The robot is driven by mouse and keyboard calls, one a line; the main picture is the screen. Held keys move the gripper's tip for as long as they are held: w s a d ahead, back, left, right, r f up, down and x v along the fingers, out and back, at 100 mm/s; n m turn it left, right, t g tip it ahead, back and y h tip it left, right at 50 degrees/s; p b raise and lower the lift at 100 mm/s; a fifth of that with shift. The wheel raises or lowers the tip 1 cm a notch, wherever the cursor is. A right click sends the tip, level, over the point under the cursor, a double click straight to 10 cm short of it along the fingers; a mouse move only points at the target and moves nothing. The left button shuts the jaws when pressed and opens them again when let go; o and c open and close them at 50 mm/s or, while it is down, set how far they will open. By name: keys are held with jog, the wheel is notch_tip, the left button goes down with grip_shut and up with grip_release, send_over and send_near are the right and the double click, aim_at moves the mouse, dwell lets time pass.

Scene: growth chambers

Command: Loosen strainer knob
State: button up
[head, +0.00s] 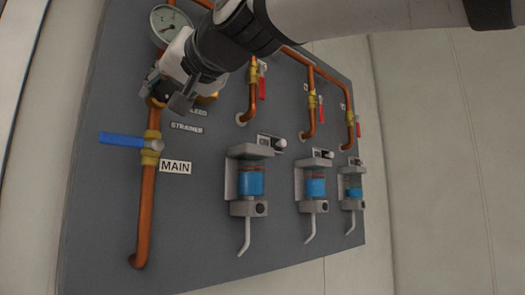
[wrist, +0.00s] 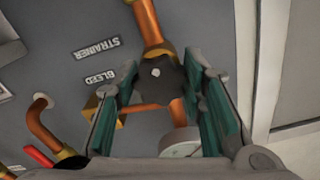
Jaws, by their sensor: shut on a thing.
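The strainer knob (wrist: 155,73) is dark, with a small pale spot at its centre, and sits on the copper pipe in the wrist view. My gripper (wrist: 163,82) is shut on it, with one green-padded finger on each side. In the head view my gripper (head: 178,92) is at the upper left of the grey panel and hides the knob. The STRAINER label (wrist: 95,48) shows beside the knob in the wrist view, and below my gripper in the head view (head: 187,128).
A pressure gauge (head: 168,22) is just above my gripper. Below is the main valve's blue handle (head: 122,139), lying sideways beside the MAIN label (head: 175,167). Several copper branches with red handles and blue-liquid cups (head: 250,183) stand to the right.

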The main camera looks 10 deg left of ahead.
jog(key=shift+f+n, duration=0.2)
jog(key=shift+n, duration=0.4)
jog(key=o, duration=1.2)
jog(key=shift+r, duration=0.1)
jog(key=shift+s+d, duration=0.4)
jog(key=shift+d, duration=0.05)
jog(key=v, duration=1)
jog(key=shift+s+d, duration=0.2)
jog(key=shift+d, duration=0.1)
